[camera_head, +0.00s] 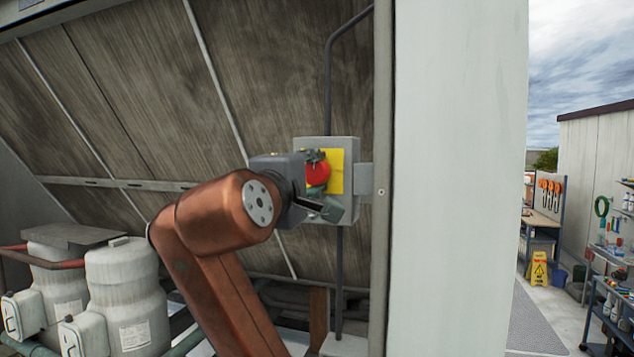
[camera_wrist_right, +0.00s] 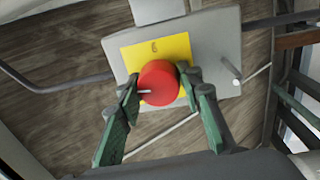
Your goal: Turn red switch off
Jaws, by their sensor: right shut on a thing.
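The red switch (camera_head: 318,174) is a round knob on a yellow plate (camera_head: 336,184) on the front of a grey box (camera_head: 350,147). In the right wrist view the red switch (camera_wrist_right: 159,83) has a pale mark on its left part, and the yellow plate (camera_wrist_right: 140,54) shows behind it. My right gripper (camera_head: 320,180) is at the box, partly covering the switch. Its two green fingers (camera_wrist_right: 158,88) are shut on the red switch, one on each side. My left gripper is in neither view.
A pale post (camera_head: 455,180) stands just right of the box. A conduit (camera_head: 328,90) runs above the box along the slanted wood-like panel (camera_head: 120,90). White tanks (camera_head: 122,285) stand at lower left. A yellow floor sign (camera_head: 539,268) and shelves stand far right.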

